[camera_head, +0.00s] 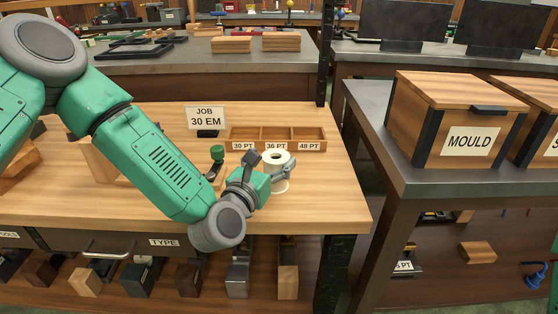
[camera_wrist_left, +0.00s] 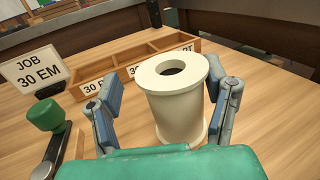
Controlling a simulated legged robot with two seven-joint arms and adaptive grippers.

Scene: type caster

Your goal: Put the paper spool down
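The paper spool (camera_head: 281,172) is cream white with a wide top flange and a dark core hole. It is upright on the wooden bench, near its right end. In the left wrist view the spool (camera_wrist_left: 176,100) is between the two fingers of my left gripper (camera_wrist_left: 165,108). A gap shows between the left finger and the spool. The right finger is close to the flange; I cannot tell if it touches. My left gripper (camera_head: 262,172) also shows in the head view, low beside the spool. My right gripper is not in view.
A three-compartment wooden tray (camera_head: 276,138) with point-size labels is just behind the spool. A JOB 30 EM card (camera_head: 205,118) and a green-knobbed tool (camera_head: 217,154) are to its left. A MOULD box (camera_head: 455,120) sits on the right bench. Bare bench lies right of the spool.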

